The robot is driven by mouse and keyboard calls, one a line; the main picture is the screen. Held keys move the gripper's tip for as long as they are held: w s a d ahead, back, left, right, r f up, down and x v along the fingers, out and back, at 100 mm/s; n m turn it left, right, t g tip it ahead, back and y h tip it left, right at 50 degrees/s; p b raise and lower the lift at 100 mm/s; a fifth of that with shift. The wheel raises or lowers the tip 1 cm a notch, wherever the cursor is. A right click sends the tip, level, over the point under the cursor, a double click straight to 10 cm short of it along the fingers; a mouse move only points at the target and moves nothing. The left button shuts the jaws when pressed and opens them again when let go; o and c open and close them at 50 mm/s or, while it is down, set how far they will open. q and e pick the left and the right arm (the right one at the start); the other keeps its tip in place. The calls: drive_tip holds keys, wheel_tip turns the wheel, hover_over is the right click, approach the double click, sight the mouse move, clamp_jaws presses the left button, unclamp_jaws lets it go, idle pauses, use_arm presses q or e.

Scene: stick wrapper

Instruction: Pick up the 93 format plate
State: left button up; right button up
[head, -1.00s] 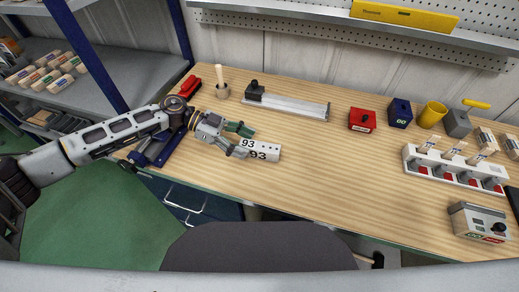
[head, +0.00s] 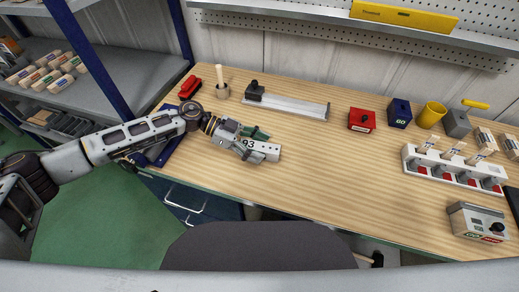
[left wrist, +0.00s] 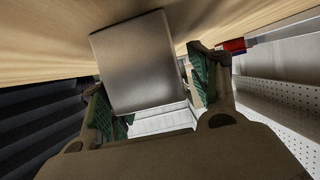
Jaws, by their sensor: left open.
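The 93 format plate (head: 268,152) is a pale block with a black "93" on it. In the left wrist view, a smooth grey face (left wrist: 138,65), seemingly the plate's, shows between the open fingers of my left gripper (left wrist: 150,100). A gap shows by the right finger; contact at the left finger is unclear. My right gripper is out of view.
A red box (head: 361,120) and blue box (head: 400,113) stand to the right. Bench between plate and white stick holder (head: 455,170) is clear.

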sight(259, 146)
use_arm(q)
drive_tip(key=shift+d+f, duration=0.1)
drive_tip(key=shift+d, duration=0.15)
drive_tip(key=shift+c, duration=0.3)
clamp_jaws()
drive_tip(key=shift+r, duration=0.2)
drive_tip(key=shift+r, duration=4.9)
